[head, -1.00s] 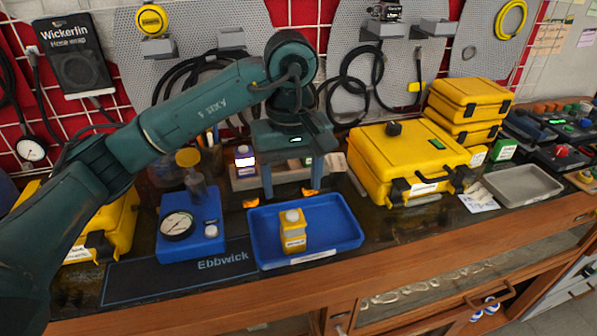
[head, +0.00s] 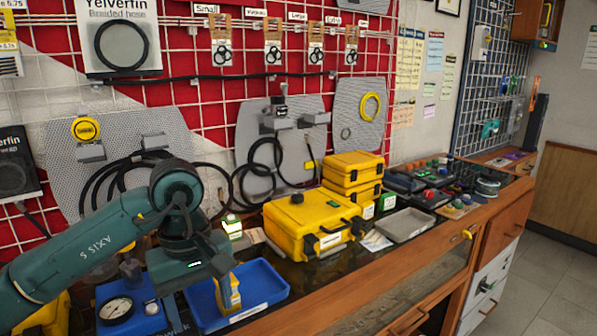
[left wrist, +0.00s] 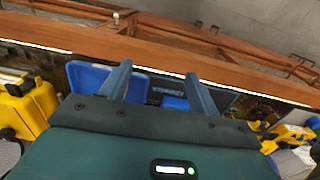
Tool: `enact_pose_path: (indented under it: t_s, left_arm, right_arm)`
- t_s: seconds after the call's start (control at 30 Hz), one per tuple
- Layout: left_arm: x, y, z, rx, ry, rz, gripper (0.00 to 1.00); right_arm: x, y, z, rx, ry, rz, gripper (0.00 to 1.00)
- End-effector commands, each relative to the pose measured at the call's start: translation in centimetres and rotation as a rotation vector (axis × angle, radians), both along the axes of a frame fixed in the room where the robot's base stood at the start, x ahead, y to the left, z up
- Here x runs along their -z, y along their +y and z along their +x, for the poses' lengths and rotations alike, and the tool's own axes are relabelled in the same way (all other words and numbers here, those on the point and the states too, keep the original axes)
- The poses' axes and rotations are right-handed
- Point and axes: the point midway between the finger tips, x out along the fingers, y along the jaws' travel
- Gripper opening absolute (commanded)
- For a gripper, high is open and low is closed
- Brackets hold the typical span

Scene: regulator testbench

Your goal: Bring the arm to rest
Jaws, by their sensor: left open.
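My left gripper (head: 212,296) comes in from the left in the head view, over the workbench at the blue tray (head: 270,290). In the left wrist view my left gripper (left wrist: 160,82) shows two separated fingers with nothing held between them. The blue tray (left wrist: 140,88) lies beyond and beneath these fingers. My right gripper is in neither view.
A blue gauge box (head: 150,318) is left of the tray. A large yellow case (head: 290,222), stacked smaller yellow cases (head: 352,168) and a grey tray (head: 405,226) stand to the right. Hoses hang on the back panels. Free floor (head: 545,275) shows at far right.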

Motion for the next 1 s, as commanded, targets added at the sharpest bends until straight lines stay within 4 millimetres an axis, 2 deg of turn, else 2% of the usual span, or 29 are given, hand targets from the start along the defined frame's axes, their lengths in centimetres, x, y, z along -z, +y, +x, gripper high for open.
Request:
enact_pose_path:
  t_s: [0.03, 0.1, 0.27, 0.37, 0.5, 0.6, 0.7, 0.77, 0.87, 0.9, 0.97, 1.0]
  left_arm:
    - [1.4, -1.9, -1.1, -0.003, 0.056, -0.083, 0.62]
    - [2.5, -4.3, -2.4, -0.025, 0.122, -0.198, 0.62]
    - [3.6, -10.0, -6.1, -0.121, 0.330, -0.488, 0.62]
    - [3.0, -13.6, -8.6, -0.232, 0.516, -0.693, 0.62]
    - [-0.1, -17.7, -11.1, -0.490, 0.899, -1.010, 0.62]
    - [-2.7, -18.7, -10.7, -0.743, 1.237, -1.210, 0.62]
    - [-4.1, -17.9, -8.7, -1.027, 1.600, -1.357, 0.62]
    - [-4.0, -16.6, -7.0, -1.212, 1.830, -1.417, 0.62]
    - [-1.5, -13.6, -4.3, -1.537, 2.225, -1.470, 0.62]
    - [0.2, -12.1, -3.4, 1.545, -2.205, 1.361, 0.62]
    - [3.5, -9.9, -2.7, 1.450, -2.031, 1.120, 0.62]
    - [6.1, -8.4, -2.7, 1.378, -1.909, 0.969, 0.62]
  right_arm:
    - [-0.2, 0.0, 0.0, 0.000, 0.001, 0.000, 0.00]
    - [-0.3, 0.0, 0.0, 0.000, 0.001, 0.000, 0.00]
    - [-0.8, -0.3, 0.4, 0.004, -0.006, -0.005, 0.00]
    - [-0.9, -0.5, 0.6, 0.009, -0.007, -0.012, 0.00]
    - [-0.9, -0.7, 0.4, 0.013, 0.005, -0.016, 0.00]
    - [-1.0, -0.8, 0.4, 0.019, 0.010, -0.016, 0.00]
    - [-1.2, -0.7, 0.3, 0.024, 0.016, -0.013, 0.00]
    - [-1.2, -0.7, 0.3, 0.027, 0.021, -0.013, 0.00]
    - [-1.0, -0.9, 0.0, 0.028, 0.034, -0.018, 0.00]
    - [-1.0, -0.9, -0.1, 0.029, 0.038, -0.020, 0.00]
    - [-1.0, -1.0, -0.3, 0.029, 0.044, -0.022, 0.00]
    - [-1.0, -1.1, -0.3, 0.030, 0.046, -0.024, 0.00]
